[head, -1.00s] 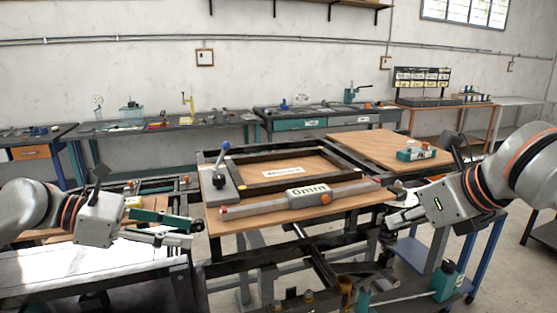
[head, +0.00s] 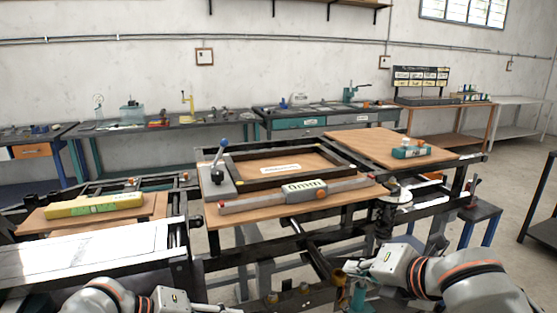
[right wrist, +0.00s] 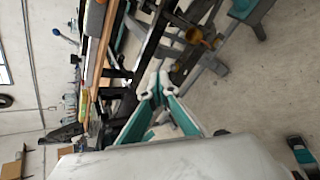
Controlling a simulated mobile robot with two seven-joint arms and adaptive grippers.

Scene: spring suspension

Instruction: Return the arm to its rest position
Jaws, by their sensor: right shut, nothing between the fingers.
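My right gripper (head: 352,268) is low at the front, right of the picture's middle, in the head view. It is shut with nothing in it, and its closed fingertips also show in the right wrist view (right wrist: 158,82). It sits below and in front of the central workbench, beside a brass-coloured cup-like part (head: 338,277). My left gripper (head: 222,308) is at the bottom edge of the head view, left of the middle. It is partly cut off, so its jaws cannot be made out.
The central wooden bench (head: 215,242) carries a dark frame (head: 262,184), a grey bar labelled 0mm (head: 345,187) and a blue-knobbed lever (head: 220,160). A yellow-green box (head: 95,205) lies on the left bench. Dark rails run close around my right gripper. Open floor lies at right.

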